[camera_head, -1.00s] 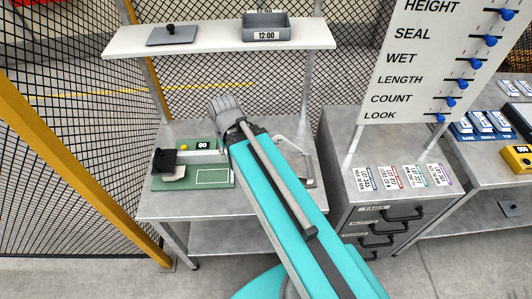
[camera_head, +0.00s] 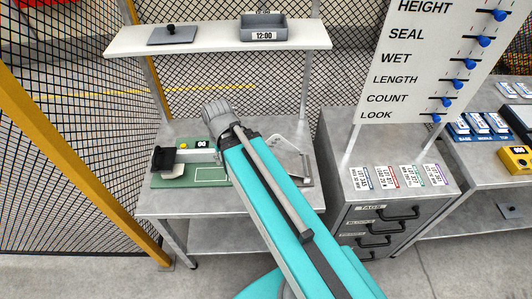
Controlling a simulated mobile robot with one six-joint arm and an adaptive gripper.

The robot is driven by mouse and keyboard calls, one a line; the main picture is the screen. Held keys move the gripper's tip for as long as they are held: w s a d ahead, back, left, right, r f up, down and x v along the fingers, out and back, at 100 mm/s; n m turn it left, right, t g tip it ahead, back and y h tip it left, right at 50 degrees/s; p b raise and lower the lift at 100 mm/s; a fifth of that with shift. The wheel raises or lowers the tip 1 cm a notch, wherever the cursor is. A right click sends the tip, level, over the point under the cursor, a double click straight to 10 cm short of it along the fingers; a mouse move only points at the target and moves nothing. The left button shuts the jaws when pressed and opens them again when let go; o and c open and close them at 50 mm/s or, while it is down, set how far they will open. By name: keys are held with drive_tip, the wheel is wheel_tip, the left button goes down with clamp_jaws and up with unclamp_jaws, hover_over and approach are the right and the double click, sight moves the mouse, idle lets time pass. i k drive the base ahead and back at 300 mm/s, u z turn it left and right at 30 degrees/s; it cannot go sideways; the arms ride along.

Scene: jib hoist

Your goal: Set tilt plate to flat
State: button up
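A flat grey plate (camera_head: 306,178) with a thin light bracket (camera_head: 288,142) lies on the left workbench, just right of my arm. It may be the tilt plate, but I cannot tell its angle, and my arm covers its left part. My teal arm reaches up over the bench to a grey joint (camera_head: 217,112). My gripper is not visible, so whether it is open or shut does not show.
Left of my arm, a green board (camera_head: 212,175) carries a black-headed device (camera_head: 165,158) and a small display. Above is a shelf (camera_head: 215,37) with a grey bin (camera_head: 263,27). A drawer cabinet (camera_head: 345,150) and slider board (camera_head: 400,75) stand to the right.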

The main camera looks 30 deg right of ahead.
sight(294, 165)
drive_tip(key=k, duration=1.45)
drive_tip(key=z, duration=0.3)
drive_tip(key=i, duration=1)
drive_tip(key=u, duration=0.05)
